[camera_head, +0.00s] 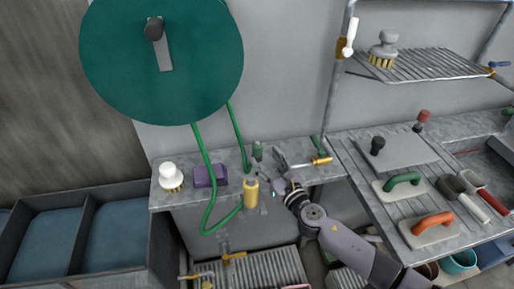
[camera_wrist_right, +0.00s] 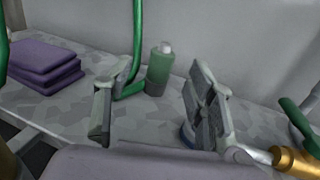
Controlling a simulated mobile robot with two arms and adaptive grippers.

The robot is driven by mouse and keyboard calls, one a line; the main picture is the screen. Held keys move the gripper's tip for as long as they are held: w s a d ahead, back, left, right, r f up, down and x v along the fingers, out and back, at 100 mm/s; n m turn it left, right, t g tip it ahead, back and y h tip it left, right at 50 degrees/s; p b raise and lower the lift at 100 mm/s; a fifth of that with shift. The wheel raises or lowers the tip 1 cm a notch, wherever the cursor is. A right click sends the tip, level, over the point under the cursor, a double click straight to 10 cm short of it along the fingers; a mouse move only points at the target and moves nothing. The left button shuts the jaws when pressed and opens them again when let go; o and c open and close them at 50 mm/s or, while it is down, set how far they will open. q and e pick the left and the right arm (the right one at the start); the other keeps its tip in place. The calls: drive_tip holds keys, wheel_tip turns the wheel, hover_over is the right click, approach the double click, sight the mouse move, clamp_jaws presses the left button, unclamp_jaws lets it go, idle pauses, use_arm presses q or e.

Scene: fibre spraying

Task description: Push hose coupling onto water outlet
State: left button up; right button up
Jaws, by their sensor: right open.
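A yellow cylindrical piece (camera_head: 250,193), which looks like the hose coupling, stands upright at the bench's front edge, where a loop of green hose (camera_head: 207,222) meets it. My right gripper (camera_head: 274,186) is just right of it, apart from it. In the wrist view the right gripper's two fingers (camera_wrist_right: 160,105) are spread with nothing between them; a green bottle (camera_wrist_right: 158,72) stands behind. Brass fittings show on the bench at right (camera_head: 321,160) and below the bench (camera_head: 233,257); I cannot tell which is the water outlet. My left gripper is not in view.
A green hose reel (camera_head: 200,90) hangs on the wall. Purple folded cloths (camera_head: 210,176) and a white-knobbed brush (camera_head: 171,177) lie left on the bench. Several hand tools lie on the right table (camera_head: 355,170). A wire shelf (camera_head: 425,64) is above it.

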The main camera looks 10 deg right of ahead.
sight(260, 149)
drive_tip(key=shift+x, duration=3.4)
drive_tip(key=shift+d+f, duration=0.15)
drive_tip(key=shift+c, duration=0.2)
clamp_jaws()
